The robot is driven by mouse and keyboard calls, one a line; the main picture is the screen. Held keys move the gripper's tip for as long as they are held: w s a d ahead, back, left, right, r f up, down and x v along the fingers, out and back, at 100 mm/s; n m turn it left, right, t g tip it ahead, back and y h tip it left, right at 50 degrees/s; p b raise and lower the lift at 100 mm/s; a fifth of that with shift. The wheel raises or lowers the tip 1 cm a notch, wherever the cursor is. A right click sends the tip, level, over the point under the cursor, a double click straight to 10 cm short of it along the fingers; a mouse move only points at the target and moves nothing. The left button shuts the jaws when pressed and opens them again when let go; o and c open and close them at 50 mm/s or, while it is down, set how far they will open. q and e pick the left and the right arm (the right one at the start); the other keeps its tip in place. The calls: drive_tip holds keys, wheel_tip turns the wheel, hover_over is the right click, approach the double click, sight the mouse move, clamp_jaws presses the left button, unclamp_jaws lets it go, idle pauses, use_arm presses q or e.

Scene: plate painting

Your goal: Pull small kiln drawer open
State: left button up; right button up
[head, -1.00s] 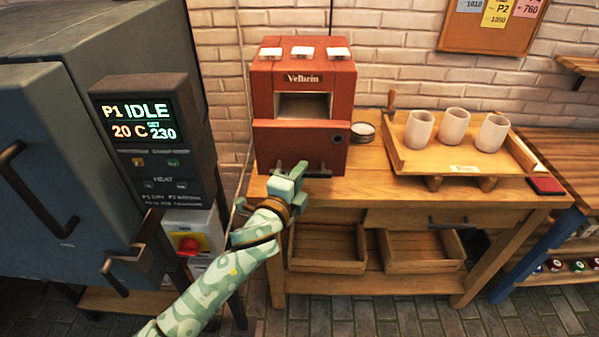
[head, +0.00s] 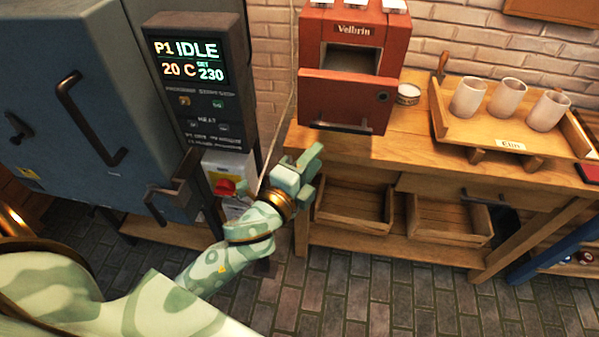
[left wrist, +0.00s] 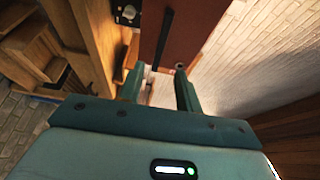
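The small red kiln (head: 395,50) stands on the wooden bench, with an open chamber in its upper front. Its red drawer front (head: 335,97) is below the chamber and appears to stand forward of the body; how far is hard to tell. A dark bar handle (head: 345,127) runs along the drawer's lower edge and also shows in the left wrist view (left wrist: 163,40). My left gripper (head: 313,160) is below and left of the handle, apart from it. In the left wrist view its fingers (left wrist: 160,85) are spread and empty, with the handle ahead between them. My right gripper is out of view.
A large grey kiln (head: 75,90) with a display panel (head: 190,65) stands at the left. A tray (head: 440,125) with cups is right of the small kiln, beside a small round tin (head: 409,93). Open crates (head: 355,210) sit on the shelf below.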

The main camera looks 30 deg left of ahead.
use_arm(q)
drive_tip(key=s, duration=0.4)
drive_tip(key=shift+s+a, duration=0.3)
drive_tip(key=shift+s, duration=0.1)
drive_tip(key=s+a+f+n+g, duration=0.1)
drive_tip(key=s+f+n+g, duration=0.25)
drive_tip(key=f, duration=0.85)
drive_tip(key=s+a+f+n+g, duration=0.1)
drive_tip(key=s+f+n+g, duration=0.25)
drive_tip(key=f, duration=0.75)
drive_tip(key=s+a+f+n+g, duration=0.1)
drive_tip(key=s+f+n+g, duration=0.2)
drive_tip(key=f, duration=0.9)
drive_tip(key=s+a+f+n+g, duration=0.1)
drive_tip(key=s+f+n+g, duration=0.1)
drive_tip(key=s+f, duration=0.3)
drive_tip(key=s+a+f+n+g+y, duration=0.1)
drive_tip(key=s+f+g, duration=0.2)
drive_tip(key=s, duration=1.1)
drive_tip(key=s+a+f+n+g, duration=0.1)
drive_tip(key=s+f+n+g, duration=0.1)
drive_tip(key=s+f, duration=0.6)
drive_tip(key=shift+s+a+f+n+y, duration=0.3)
drive_tip(key=shift+s+a+y, duration=0.1)
drive_tip(key=shift+s, duration=0.55)
